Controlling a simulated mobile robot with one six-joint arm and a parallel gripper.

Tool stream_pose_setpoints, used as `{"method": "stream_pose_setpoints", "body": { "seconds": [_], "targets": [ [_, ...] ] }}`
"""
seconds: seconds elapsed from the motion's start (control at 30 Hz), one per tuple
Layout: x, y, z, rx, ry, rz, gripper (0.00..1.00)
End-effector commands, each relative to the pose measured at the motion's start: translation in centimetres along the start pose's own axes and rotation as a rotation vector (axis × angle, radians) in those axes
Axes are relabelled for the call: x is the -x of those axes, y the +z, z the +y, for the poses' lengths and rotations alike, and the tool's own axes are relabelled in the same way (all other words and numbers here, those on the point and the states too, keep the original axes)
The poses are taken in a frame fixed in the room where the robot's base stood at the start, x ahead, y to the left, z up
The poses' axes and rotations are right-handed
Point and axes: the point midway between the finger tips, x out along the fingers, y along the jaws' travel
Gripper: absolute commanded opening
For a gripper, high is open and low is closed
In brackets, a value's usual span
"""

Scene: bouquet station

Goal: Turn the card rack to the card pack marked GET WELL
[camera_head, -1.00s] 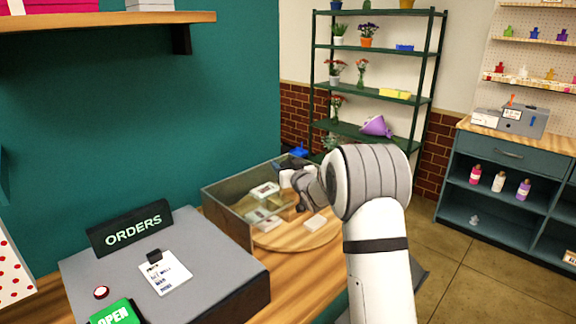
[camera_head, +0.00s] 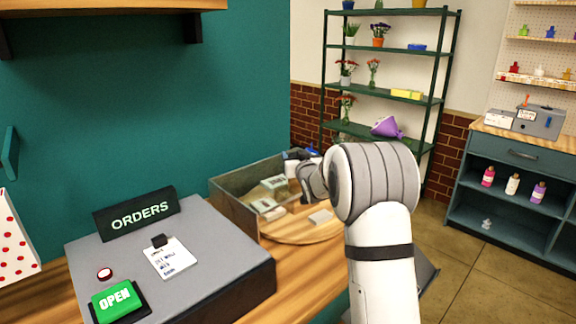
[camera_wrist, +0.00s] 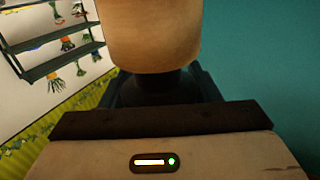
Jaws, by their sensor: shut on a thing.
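The card rack is a round wooden turntable (camera_head: 290,232) at the end of the counter, with its back part inside a low clear-sided, dark-edged box (camera_head: 232,208). Several pale card packs lie on it, among them one (camera_head: 320,216) near the front edge and one (camera_head: 268,205) inside the box. Their markings are too small to read. My gripper (camera_head: 294,163) is at the far side of the rack, partly hidden by my wrist. In the wrist view it (camera_wrist: 158,92) is shut on a tan, wooden-looking part (camera_wrist: 155,35); I cannot tell how that joins the rack.
A grey order stand (camera_head: 215,270) with an ORDERS sign (camera_head: 137,213), a note (camera_head: 170,258) and a green OPEN button (camera_head: 117,299) stands at the left front. A teal wall (camera_head: 180,110) rises behind. A green shelf (camera_head: 385,93) and a cabinet (camera_head: 520,190) stand beyond open floor.

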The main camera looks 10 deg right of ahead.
Motion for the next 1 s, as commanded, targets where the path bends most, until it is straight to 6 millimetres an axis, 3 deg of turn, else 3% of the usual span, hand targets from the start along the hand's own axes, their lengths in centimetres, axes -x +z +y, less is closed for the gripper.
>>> {"method": "stream_pose_setpoints", "body": {
  "seconds": [0.1, 0.4, 0.43, 0.67, 1.0],
  "targets": [
    [0.2, 0.11, 1.03, -0.008, 0.03, -0.001, 0.15],
    [0.25, -0.03, 1.24, -0.008, 0.036, -0.003, 0.15],
    [0.25, -0.03, 1.25, -0.008, 0.036, -0.002, 0.58],
    [0.25, 0.0, 1.27, -0.007, 0.035, -0.003, 0.77],
    [0.98, 0.03, 1.26, -0.006, 0.035, -0.002, 0.77]
  ]
}}
